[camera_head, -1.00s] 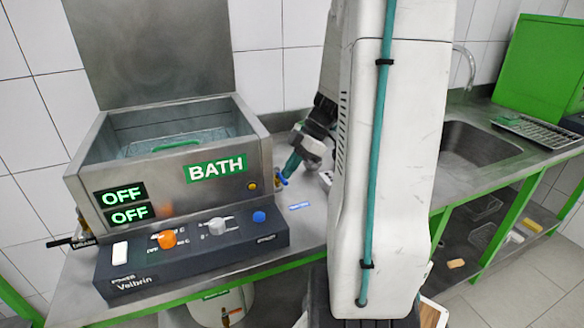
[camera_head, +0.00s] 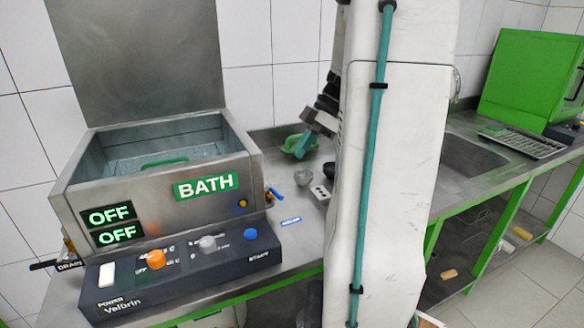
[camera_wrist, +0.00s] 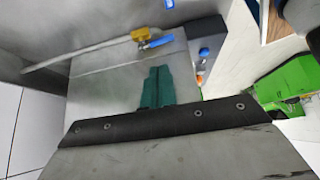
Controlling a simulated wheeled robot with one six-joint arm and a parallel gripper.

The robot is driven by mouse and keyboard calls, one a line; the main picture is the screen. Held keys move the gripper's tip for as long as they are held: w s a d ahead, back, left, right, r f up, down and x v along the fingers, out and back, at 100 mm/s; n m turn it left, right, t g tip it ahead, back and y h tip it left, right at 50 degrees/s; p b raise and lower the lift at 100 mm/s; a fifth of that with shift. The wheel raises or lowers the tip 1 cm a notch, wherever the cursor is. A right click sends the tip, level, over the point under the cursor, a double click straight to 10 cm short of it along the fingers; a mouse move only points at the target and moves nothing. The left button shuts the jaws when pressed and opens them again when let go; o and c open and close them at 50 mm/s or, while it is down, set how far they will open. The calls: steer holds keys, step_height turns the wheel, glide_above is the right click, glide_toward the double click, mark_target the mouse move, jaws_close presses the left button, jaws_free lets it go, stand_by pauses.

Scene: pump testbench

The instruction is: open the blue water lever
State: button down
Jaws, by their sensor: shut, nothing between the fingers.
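The blue water lever (camera_head: 275,194) sits at the right side of the steel bath, low near the counter. In the wrist view the blue lever (camera_wrist: 158,42) sits by a yellow valve body (camera_wrist: 140,35) on a thin pipe, and its handle points roughly along the pipe. My gripper (camera_head: 302,147) has teal fingers and is raised above and to the right of the lever, apart from it. In the wrist view my gripper (camera_wrist: 157,88) shows its fingers together and empty, with the lever beyond their tips.
The bath (camera_head: 160,207) stands left, with a control panel (camera_head: 180,270) in front. A sink (camera_head: 470,160) lies farther right.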

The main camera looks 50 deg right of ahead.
mark_target(274, 192)
steer(key=d+f+n+g+h, duration=0.1)
steer(key=d+f+n+g, duration=0.1)
steer(key=d, duration=0.2)
steer(key=a+f, duration=0.2)
steer(key=w+a+f, duration=0.1)
steer(key=a+f, duration=0.1)
steer(key=f, duration=0.1)
steer(key=a+f, duration=0.3)
steer(key=shift+w+f, duration=0.15)
steer(key=shift+w, duration=0.15)
steer(key=shift+w+a, duration=0.15)
steer(key=shift+a, duration=0.25)
steer(key=shift+w+a+r+m+t, duration=0.1)
steer(key=shift+a+r+m+t, duration=0.1)
steer(key=shift+a+m+t, duration=0.5)
steer(key=shift+a, duration=0.25)
